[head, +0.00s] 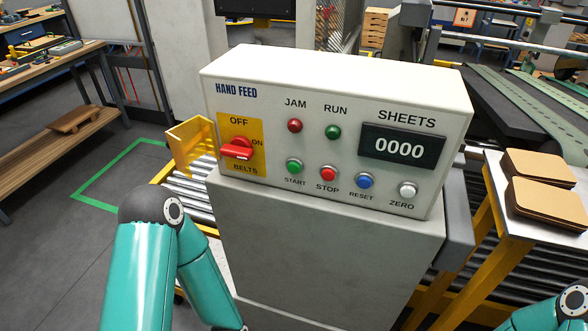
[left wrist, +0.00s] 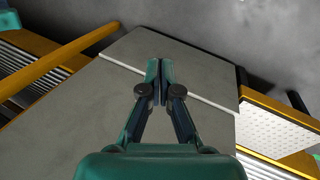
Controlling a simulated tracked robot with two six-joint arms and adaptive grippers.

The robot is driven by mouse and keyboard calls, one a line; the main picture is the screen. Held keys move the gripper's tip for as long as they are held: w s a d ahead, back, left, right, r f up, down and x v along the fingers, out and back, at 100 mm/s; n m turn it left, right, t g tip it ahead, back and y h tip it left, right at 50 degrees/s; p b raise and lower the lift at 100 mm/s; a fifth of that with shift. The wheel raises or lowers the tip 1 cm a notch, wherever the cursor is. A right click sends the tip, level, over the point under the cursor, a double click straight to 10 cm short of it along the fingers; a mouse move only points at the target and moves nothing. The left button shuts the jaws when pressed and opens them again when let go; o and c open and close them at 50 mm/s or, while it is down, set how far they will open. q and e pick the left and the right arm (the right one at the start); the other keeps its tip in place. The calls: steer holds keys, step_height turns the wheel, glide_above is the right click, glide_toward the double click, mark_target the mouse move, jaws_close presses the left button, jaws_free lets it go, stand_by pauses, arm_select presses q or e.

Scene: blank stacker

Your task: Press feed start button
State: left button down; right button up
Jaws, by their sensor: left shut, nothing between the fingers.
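The hand feed control box (head: 340,80) stands on a grey pedestal (head: 310,250). The green START button (head: 294,166) is on the lower row of its front, left of the red STOP button (head: 328,173). The display (head: 399,149) reads 0000. The red belts switch (head: 237,149) sits on a yellow plate at the left, its handle lying roughly sideways. My left arm shows at the lower left of the head view, but its gripper is hidden there. In the left wrist view my left gripper (left wrist: 159,66) is shut and empty, with the grey pedestal behind it. My right gripper is out of view.
Blue RESET (head: 365,181) and white ZERO (head: 407,190) buttons sit right of STOP. A side table (head: 497,205) at the right holds cardboard stacks (head: 547,200). A yellow bracket (head: 191,143) and rollers stand left of the box. A workbench (head: 50,60) is at the far left.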

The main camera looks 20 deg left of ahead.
mark_target(294, 167)
arm_select(q)
steer(key=w+a+r+m+t, duration=0.2)
steer(key=w+r, duration=0.5)
steer(key=r, duration=0.3)
steer(key=w+a+r+m+t, duration=0.25)
steer(key=w+r, duration=0.45)
steer(key=r, duration=0.4)
step_height(294, 167, up, 21)
steer(key=s+d+m+t+h+b, duration=0.1)
steer(key=m+t, duration=0.2)
steer(key=m, duration=0.1)
steer(key=shift+t+h, duration=0.35)
steer(key=shift+h, duration=0.05)
steer(key=shift+d, duration=0.1)
steer(key=shift+w+d+f, duration=0.1)
steer(key=shift+w+d, duration=0.05)
steer(key=shift+w, duration=4.15)
steer(key=shift+w, duration=0.15)
steer(key=shift+w, duration=0.25)
